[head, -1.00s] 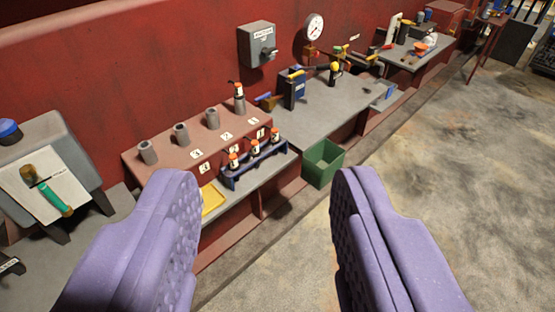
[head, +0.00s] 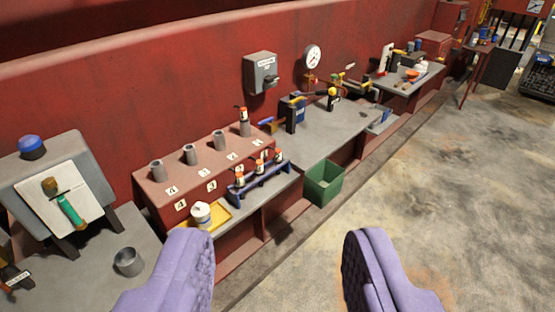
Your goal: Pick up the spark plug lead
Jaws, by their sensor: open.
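Small dark pieces with orange tops and white bands, which look like the spark plug leads (head: 259,165), stand upright in a blue rack (head: 262,182) at the front of the red stepped bench. A similar piece (head: 242,114) stands on the farthest of the grey tubes (head: 190,154) on the raised red block. I cannot tell which one the task means. My gripper (head: 279,250) shows at the bottom as two purple padded fingers spread wide. It is open and empty, nearer to me than the bench and apart from everything.
A white lidded container (head: 201,213) stands on a yellow tray (head: 222,217), with a grey cup (head: 129,262) at lower left. A green bin (head: 323,183) stands on the floor. A grey box (head: 260,72) and gauge (head: 312,57) are on the wall. The right floor is open.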

